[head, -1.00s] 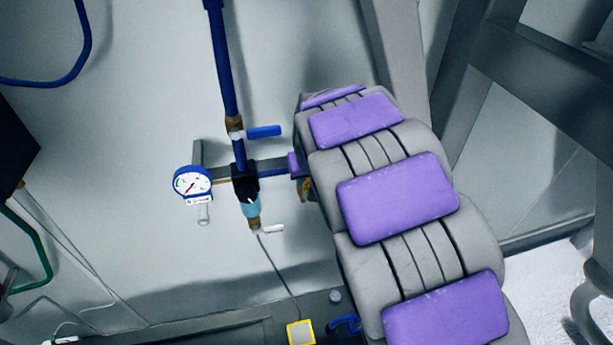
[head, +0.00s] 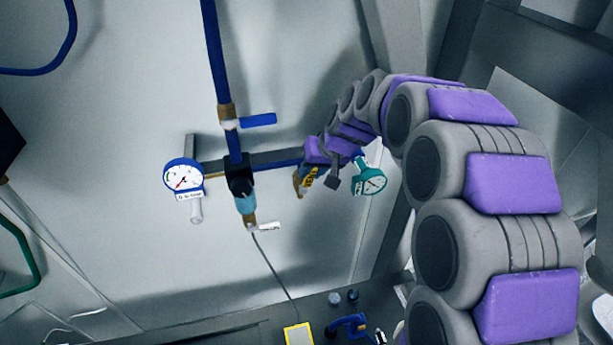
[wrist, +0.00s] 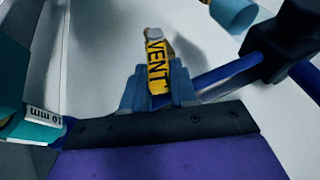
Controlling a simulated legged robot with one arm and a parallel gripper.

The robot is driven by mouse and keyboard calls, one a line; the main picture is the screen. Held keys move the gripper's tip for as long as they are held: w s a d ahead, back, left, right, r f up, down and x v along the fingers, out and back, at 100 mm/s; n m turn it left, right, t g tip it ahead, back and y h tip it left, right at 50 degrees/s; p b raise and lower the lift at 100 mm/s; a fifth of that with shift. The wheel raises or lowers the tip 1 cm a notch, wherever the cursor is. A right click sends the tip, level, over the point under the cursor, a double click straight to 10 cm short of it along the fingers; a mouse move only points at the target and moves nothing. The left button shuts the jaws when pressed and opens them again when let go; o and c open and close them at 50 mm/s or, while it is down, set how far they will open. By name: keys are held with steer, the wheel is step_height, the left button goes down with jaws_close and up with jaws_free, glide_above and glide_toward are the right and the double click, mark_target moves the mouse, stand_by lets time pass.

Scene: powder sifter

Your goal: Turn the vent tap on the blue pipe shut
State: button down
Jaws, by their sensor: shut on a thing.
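The vent tap's yellow lever (wrist: 156,62), marked VENT in black, stands between the two blue fingers of my gripper (wrist: 160,88) in the wrist view. The fingers are shut on it. In the head view the yellow lever (head: 308,179) hangs below the right part of the horizontal blue pipe (head: 281,158), pointing across it. My gripper (head: 313,163) reaches it from the upper right. The blue pipe (wrist: 226,75) runs behind the fingers in the wrist view. The tap's body is mostly hidden by my gripper.
A white gauge (head: 184,178) sits on the left and a teal gauge (head: 370,181) close right of my gripper. A blue-handled valve (head: 258,120) is on the vertical pipe. A light-blue filter bowl (head: 245,203) hangs below the black regulator (head: 239,175).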

steer(key=shift+w+d+f+m+y+b, duration=0.15)
steer(key=shift+d+f+y+b, duration=0.1)
steer(key=shift+d+y+b, duration=0.25)
steer(key=shift+w+d+f+m+y+b, duration=0.15)
steer(key=shift+d+f+y+b, duration=0.1)
steer(key=shift+y+b, duration=0.45)
steer(key=shift+s+g, duration=0.1)
steer(key=shift+g, duration=0.2)
steer(key=c, duration=1)
jaws_free()
steer(key=shift+r, duration=0.1)
steer(key=shift+o, duration=0.2)
steer(key=shift+d+r, duration=0.1)
steer(key=b+v, duration=0.1)
steer(key=v, duration=1.6)
steer(key=shift+b, duration=0.3)
steer(key=shift+d, duration=0.1)
